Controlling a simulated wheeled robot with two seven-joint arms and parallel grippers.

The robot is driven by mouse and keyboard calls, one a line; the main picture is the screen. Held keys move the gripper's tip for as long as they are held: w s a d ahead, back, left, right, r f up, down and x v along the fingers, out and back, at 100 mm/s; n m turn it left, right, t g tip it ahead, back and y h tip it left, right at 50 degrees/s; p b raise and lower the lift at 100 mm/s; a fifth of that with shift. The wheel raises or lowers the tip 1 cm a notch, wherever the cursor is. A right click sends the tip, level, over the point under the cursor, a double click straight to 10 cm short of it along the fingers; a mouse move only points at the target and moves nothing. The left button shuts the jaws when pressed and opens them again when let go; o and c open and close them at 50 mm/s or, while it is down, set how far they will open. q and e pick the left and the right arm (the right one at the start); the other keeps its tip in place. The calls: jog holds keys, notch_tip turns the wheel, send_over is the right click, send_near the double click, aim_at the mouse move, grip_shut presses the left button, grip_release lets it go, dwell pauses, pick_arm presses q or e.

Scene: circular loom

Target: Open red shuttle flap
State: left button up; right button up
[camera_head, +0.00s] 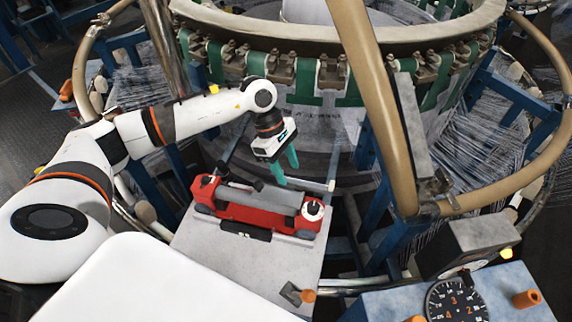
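The red shuttle (262,213) lies on a grey metal plate (205,243) in the middle of the view. It has a long grey part along its top, a round white and black fitting at its right end, and a dark bar (223,171) rising near its left end. I cannot tell clearly which part is the flap or how it stands. My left gripper (286,170) has two teal fingers that stand apart with nothing seen between them. It is above and behind the shuttle's right half, pointing down, and looks clear of it. My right gripper is not in view.
The large loom ring (300,38) with green straps stands behind the shuttle. A tan curved tube (375,100) rises to its right. A control box with a dial (456,301) is at lower right. An orange-ended part (307,296) sits on the plate's front edge.

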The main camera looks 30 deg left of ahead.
pick_arm(q)
jog(key=b+v, duration=0.2)
jog(key=v, duration=1)
jog(key=shift+b, duration=0.4)
